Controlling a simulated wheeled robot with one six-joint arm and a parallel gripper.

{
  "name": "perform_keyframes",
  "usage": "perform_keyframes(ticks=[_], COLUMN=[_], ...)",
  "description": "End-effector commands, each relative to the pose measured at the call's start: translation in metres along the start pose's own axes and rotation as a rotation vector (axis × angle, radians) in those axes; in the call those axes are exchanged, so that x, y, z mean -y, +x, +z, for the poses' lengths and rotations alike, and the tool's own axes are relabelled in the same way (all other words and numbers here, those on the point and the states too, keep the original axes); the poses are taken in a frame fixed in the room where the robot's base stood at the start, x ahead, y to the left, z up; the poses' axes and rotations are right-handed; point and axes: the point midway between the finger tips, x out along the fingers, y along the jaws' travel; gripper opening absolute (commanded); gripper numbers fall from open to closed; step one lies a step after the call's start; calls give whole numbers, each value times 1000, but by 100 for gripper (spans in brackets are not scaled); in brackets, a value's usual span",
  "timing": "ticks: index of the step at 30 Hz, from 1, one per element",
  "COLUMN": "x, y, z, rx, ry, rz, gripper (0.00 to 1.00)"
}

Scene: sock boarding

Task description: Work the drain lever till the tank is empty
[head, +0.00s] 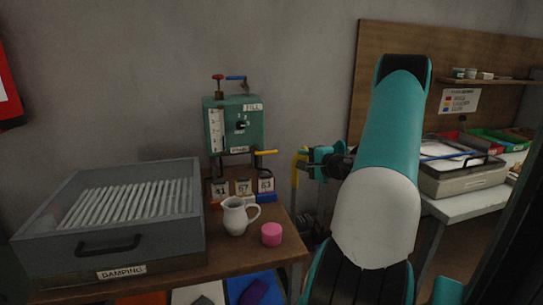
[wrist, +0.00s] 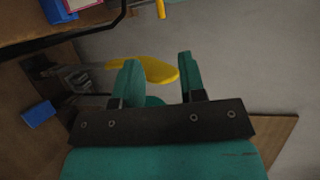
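The green tank (head: 235,122) stands at the back of the bench, with a pale sight gauge on its left and a FILL label at top right. A yellow-ended lever (head: 265,152) sticks out to the right at its lower edge, under a lower label too small to read. My gripper (head: 314,158) is to the right of this lever and apart from it. In the wrist view my gripper (wrist: 157,75) is open, its two teal fingers spread. A yellow bar end (wrist: 161,9), likely that lever, shows at the top edge there. The liquid level cannot be read.
A yellow upright piece (head: 295,172) stands close by my gripper; a yellow rounded shape (wrist: 158,68) shows behind the fingers.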

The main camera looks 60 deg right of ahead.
Motion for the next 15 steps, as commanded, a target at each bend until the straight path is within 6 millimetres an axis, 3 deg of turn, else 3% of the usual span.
perform_keyframes(ticks=[5,15], x=[2,2], y=[30,109], z=[3,4], rx=[8,10], ry=[-5,-7], rz=[1,2], gripper=[38,38])
